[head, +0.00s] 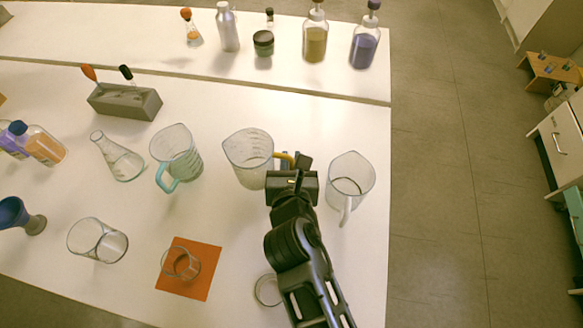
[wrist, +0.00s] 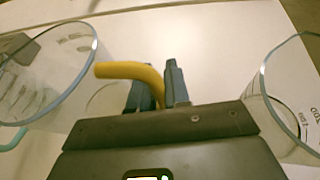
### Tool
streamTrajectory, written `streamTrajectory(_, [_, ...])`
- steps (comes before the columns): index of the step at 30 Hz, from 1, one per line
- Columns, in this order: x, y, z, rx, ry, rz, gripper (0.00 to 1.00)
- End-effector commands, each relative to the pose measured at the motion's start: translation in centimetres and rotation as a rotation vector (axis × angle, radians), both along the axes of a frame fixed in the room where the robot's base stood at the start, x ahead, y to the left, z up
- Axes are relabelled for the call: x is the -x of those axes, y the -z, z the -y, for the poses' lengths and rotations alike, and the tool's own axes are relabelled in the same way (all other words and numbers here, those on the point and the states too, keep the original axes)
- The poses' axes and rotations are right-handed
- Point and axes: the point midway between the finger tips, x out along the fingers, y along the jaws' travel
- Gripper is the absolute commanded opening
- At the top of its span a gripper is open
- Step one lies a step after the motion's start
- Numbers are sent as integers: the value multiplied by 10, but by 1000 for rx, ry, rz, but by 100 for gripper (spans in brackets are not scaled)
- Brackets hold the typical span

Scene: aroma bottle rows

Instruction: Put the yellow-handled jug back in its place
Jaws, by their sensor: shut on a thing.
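The clear yellow-handled jug (head: 247,160) is upright on the white table or very close above it; I cannot tell which. It is between a teal-handled jug on its left and a white-handled jug on its right. My gripper (head: 295,166) is on the jug's right side, shut on its yellow handle. In the wrist view my gripper's two dark fingers (wrist: 158,88) pinch the yellow handle (wrist: 130,71). The jug's clear body (wrist: 50,72) is at the left of that view. The handle's lower part is hidden by my gripper.
The teal-handled jug (head: 177,152) and white-handled jug (head: 350,183) stand close on either side. A conical flask (head: 118,158) is further left. A beaker sits on an orange mat (head: 207,255) in front, with another beaker (head: 97,240) left. Bottles line the back shelf (head: 160,47).

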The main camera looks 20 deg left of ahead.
Motion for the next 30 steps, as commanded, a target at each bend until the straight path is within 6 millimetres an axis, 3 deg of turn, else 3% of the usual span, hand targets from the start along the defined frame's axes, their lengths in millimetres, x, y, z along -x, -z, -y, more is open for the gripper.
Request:
streamTrajectory(6, [0, 28, 0, 1, 0, -2, 0])
streamTrajectory(18, [0, 32, 1, 0, 0, -1, 0])
streamTrajectory(19, [0, 32, 1, 1, 0, -1, 18])
streamTrajectory(27, [1, 32, 1, 0, 0, -1, 42])
streamTrajectory(30, [1, 32, 1, 0, 0, -1, 42])
